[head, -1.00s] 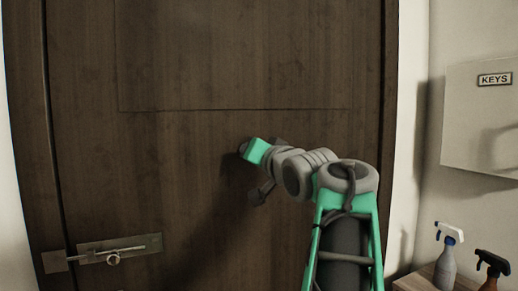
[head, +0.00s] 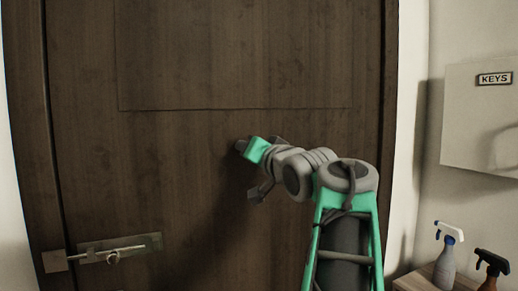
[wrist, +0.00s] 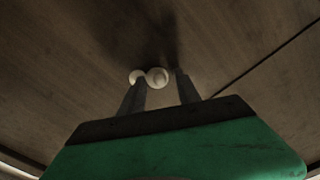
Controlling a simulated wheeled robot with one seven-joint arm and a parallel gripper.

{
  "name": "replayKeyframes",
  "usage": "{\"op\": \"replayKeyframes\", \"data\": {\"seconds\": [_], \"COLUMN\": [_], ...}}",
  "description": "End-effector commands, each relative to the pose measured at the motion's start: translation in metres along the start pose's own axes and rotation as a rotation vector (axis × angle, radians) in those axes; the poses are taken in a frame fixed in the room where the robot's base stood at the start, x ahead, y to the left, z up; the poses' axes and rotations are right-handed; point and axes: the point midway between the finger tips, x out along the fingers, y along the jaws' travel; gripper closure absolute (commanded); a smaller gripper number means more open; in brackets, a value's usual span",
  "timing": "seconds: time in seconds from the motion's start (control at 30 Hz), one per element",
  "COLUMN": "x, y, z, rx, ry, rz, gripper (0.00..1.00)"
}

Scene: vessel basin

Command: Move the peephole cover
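The peephole cover (wrist: 157,77) is a small pale round piece on the dark wooden door in the wrist view. A second pale round piece (wrist: 136,76) touches its left side; I cannot tell which of the two is the peephole itself. My gripper (wrist: 163,78) is open, with one dark finger at the left, in front of the join of the round pieces, and the other to their right with a gap. I cannot tell whether a finger touches the cover. In the head view my gripper (head: 241,146) is close to the door, and the cover is hidden.
The door (head: 200,70) fills most of the head view. A sliding bolt (head: 118,248) is at its lower left. A box marked KEYS (head: 480,120) hangs on the right wall. Two spray bottles (head: 446,262) (head: 490,268) stand on a wooden surface (head: 415,281) at lower right.

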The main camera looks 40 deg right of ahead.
Motion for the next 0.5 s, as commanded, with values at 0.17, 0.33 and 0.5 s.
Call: {"op": "replayKeyframes", "data": {"seconds": [0.17, 0.33, 0.5], "x": [-0.018, -0.053, -0.076], "y": [0.003, 0.003, 0.001], "z": [-0.001, -0.002, -0.002], "rx": [-0.001, -0.003, -0.001], "ry": [0.005, 0.006, 0.002], "rz": [0.004, 0.007, 0.004], "gripper": [0.61, 0.61, 0.61]}}
